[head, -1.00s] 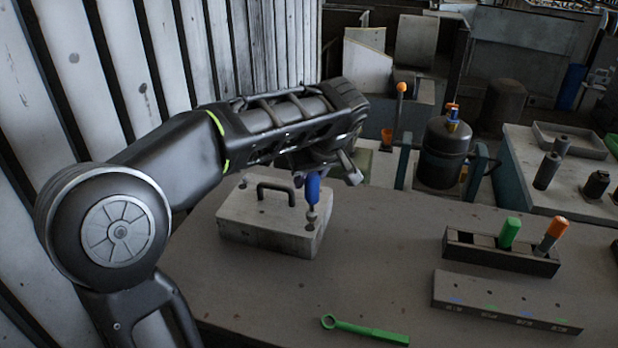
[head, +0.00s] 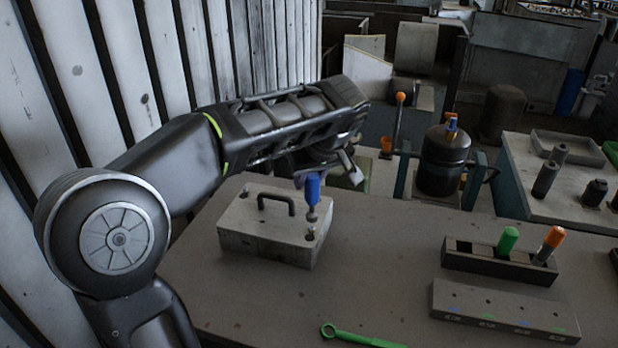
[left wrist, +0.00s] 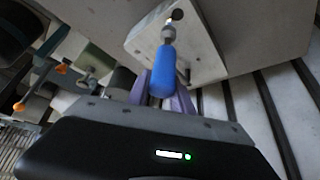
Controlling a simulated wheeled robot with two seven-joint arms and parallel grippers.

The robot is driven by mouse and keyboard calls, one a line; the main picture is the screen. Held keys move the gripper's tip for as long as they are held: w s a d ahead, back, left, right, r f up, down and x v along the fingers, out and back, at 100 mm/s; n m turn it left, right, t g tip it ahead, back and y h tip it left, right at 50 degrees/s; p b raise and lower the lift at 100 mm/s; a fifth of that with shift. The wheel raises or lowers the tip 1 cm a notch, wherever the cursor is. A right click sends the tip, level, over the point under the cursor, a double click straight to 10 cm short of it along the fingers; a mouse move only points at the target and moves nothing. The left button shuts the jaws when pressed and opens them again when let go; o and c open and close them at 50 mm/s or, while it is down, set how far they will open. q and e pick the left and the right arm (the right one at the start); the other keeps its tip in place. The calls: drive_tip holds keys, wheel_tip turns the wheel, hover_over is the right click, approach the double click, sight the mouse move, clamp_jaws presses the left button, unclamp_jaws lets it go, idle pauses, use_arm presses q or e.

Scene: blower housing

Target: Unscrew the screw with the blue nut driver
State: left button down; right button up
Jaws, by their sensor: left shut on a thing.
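The blue nut driver (head: 312,188) hangs upright below my left gripper (head: 314,172), which is shut on its handle. In the left wrist view the blue handle (left wrist: 164,72) sits between the two purple fingers of the gripper (left wrist: 163,92). The driver's metal socket points down at the near right corner of the grey block (head: 262,244), over a dark round spot there (head: 310,235). A small gap seems to show above the block. I cannot tell whether that spot is the screw or its hole, or whether the socket holds a screw. My right gripper is out of view.
A rack (head: 480,262) holds a green and an orange driver. A marked grey bar (head: 500,310) lies in front of it, and a green wrench (head: 360,336) lies at the near edge. The table between block and rack is clear. A slatted wall stands left.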

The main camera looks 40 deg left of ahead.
use_arm(q)
drive_tip(key=shift+r+p, duration=1.35)
drive_tip(key=shift+r, duration=1)
